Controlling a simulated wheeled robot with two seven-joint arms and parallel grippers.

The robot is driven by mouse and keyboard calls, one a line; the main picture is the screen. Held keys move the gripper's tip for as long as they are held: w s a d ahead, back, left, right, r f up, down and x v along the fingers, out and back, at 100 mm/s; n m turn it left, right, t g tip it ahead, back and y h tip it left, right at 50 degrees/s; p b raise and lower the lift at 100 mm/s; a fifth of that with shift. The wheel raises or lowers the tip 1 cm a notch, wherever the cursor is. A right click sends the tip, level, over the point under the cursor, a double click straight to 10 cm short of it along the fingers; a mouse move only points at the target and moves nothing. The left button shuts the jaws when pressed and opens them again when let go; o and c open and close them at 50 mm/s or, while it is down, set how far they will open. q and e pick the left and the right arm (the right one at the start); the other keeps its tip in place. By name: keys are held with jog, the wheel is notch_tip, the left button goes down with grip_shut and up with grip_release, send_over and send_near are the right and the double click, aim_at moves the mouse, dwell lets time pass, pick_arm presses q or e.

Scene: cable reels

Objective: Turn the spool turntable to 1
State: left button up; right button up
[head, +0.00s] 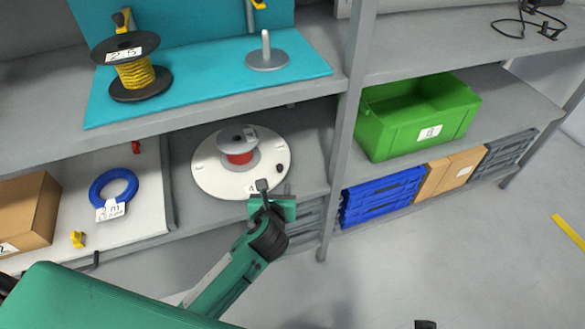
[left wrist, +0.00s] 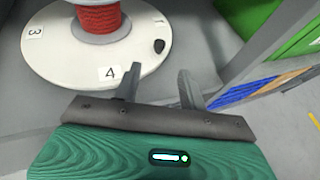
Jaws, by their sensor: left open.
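The spool turntable (head: 212,176) is a round white disc on the middle shelf, with a grey-flanged spool of red cable (head: 240,156) at its centre. A dark knob (head: 279,169) stands near its right rim. In the left wrist view the disc (left wrist: 65,68) carries labels 3 at left, 4 at the near rim and 1 near the knob (left wrist: 159,46). My left gripper (head: 268,187) is open and empty at the near right rim. Its fingers (left wrist: 157,84) point toward the disc, just short of the knob. Contact with the rim cannot be told. My right gripper is not recognisable.
A shelf board with a yellow cable reel (head: 136,75) and an empty peg (head: 266,54) lies above the turntable. A grey upright (head: 343,130) stands to the right, before a green crate (head: 418,118). A blue cable ring (head: 97,185) lies on the left.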

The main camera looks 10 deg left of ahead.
pick_arm(q)
jog(key=b, duration=0.1)
send_near(279, 168)
jog(key=x, duration=0.2)
jog(key=shift+w+f, duration=0.1)
jog(key=shift+w, duration=0.3)
jog(key=b+x, duration=0.1)
jog(key=x, duration=0.6)
jog(key=shift+b, duration=0.35)
jog(key=shift+w+a+f, duration=0.15)
jog(key=shift+w+f, duration=0.05)
jog(key=shift+w, duration=0.3)
pick_arm(e)
jog(key=shift+w+a+r+t+y, duration=0.35)
jog(key=shift+w+a+t, duration=0.25)
jog(key=shift+a, duration=0.2)
jog(key=shift+w+a+r+t+y, duration=0.25)
jog(key=shift+w+a+r+t, duration=0.15)
jog(key=shift+a+t, duration=0.3)
pick_arm(q)
grip_shut()
